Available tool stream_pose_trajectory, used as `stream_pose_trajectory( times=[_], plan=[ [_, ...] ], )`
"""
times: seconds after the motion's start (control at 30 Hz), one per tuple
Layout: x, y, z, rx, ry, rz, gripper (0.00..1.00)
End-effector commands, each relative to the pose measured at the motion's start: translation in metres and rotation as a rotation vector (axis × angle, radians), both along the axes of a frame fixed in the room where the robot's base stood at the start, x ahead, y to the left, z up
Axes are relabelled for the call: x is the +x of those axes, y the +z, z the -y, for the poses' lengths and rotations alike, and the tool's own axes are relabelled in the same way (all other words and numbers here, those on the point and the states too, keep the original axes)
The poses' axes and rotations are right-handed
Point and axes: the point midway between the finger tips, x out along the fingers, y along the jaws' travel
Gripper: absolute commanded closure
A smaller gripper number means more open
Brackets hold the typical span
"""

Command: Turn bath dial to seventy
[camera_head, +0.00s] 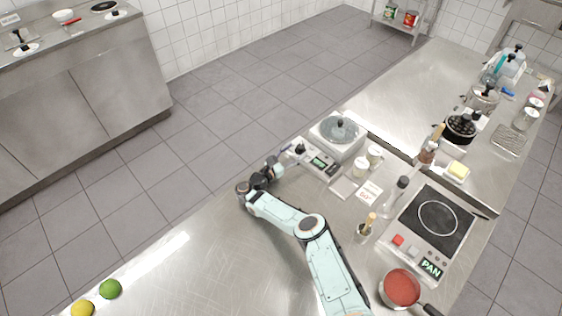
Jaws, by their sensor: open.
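The bath (356,142) is a white box with a round grey lid and a black lid knob, standing at the back edge of the steel counter. In front of it is a low control box (325,170) with a small green-lit display (319,163). A dark knob (300,149), which looks like the dial, sits at its left end. My gripper (283,158) is open, with its fingers just left of the knob. I cannot tell whether they touch it. The dial's marks and the display's digits are too small to read.
A card with red print (370,193), small jars (361,167) and a bottle (397,192) stand right of the control box. A black hob (436,218) and a red-filled pan (402,288) are further right. A lime (110,289) lies front left. The counter left of my arm is mostly clear.

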Motion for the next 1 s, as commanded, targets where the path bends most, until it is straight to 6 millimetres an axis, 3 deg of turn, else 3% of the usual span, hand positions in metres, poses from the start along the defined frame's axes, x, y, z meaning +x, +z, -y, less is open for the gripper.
stream_pose_trajectory(
  times=[0.2, 0.5, 0.87, 0.97, 1.0],
  plan=[
    [-0.037, 0.0, -0.037, -0.001, 0.005, 0.0, 0.47],
    [-0.065, 0.001, -0.06, -0.001, -0.002, 0.001, 0.47],
    [-0.064, 0.004, -0.061, 0.0, -0.001, 0.006, 0.47],
    [-0.053, 0.028, -0.062, -0.005, 0.01, 0.051, 0.47],
    [-0.044, 0.052, -0.064, -0.009, 0.021, 0.092, 0.47]
  ],
)
